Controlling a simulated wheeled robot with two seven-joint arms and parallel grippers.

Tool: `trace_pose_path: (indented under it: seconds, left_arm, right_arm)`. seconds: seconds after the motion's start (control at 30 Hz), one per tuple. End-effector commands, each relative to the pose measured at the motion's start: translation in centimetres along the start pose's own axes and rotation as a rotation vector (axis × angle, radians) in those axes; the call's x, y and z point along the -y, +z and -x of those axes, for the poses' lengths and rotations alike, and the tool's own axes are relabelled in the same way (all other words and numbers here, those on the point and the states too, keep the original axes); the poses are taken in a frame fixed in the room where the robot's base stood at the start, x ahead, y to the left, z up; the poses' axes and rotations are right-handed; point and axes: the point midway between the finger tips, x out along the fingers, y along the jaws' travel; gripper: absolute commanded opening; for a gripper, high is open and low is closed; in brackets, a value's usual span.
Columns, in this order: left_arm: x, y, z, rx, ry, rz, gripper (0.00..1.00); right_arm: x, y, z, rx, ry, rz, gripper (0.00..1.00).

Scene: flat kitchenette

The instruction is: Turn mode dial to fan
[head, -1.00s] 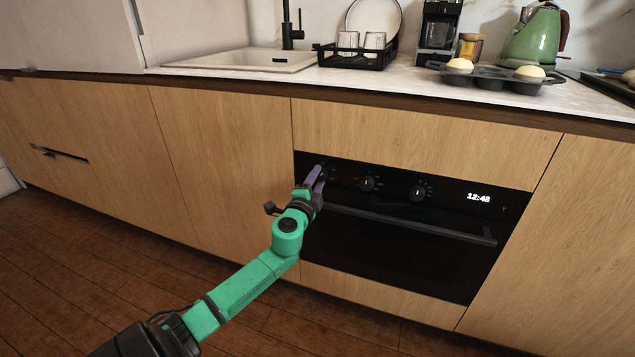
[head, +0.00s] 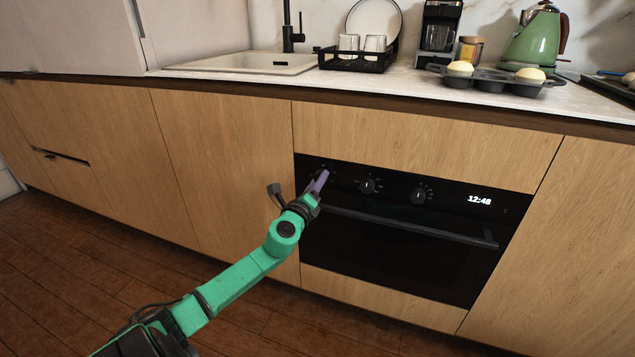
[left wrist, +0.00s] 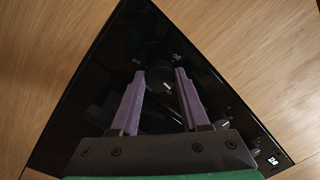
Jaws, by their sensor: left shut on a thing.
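The black oven front (head: 455,197) has a row of dials under the counter. My left gripper (head: 323,174), with purple fingers, is at the leftmost dial and mostly hides it in the head view. In the left wrist view the fingers (left wrist: 160,72) stand on both sides of a dark round dial (left wrist: 160,87), and the gripper is shut on it. The middle dial (head: 368,186) and the right dial (head: 418,196) are free, with small white marks around them. My right gripper is not in view.
The oven handle (head: 410,226) runs across just below the dials. A lit clock (head: 480,200) shows at the right of the panel. Above, the counter holds a sink (head: 245,62), a dish rack (head: 352,62), a muffin tin (head: 492,82) and a green kettle (head: 533,40).

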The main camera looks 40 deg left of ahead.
Motion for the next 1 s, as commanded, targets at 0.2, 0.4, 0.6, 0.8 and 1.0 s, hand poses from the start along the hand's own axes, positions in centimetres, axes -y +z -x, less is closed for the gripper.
trace_pose_path:
  seconds: [0.2,0.4,0.6,0.8,1.0]
  left_arm:
    - [-0.1,-0.1,0.1,-0.016,-0.006,-0.191,0.00]
    - [-0.1,-0.2,0.1,-0.024,-0.012,-0.329,0.00]
    - [-0.1,-0.2,0.1,-0.029,-0.016,-0.414,0.00]
    - [-0.1,-0.3,0.1,-0.031,-0.018,-0.452,0.00]
    - [-0.1,-0.3,0.1,-0.031,-0.018,-0.459,0.00]
  right_arm:
    - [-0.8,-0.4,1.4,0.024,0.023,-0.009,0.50]
    - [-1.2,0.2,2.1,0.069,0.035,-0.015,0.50]
    - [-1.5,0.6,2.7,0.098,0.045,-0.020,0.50]
    - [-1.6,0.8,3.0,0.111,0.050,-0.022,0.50]
    - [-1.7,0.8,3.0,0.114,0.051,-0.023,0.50]
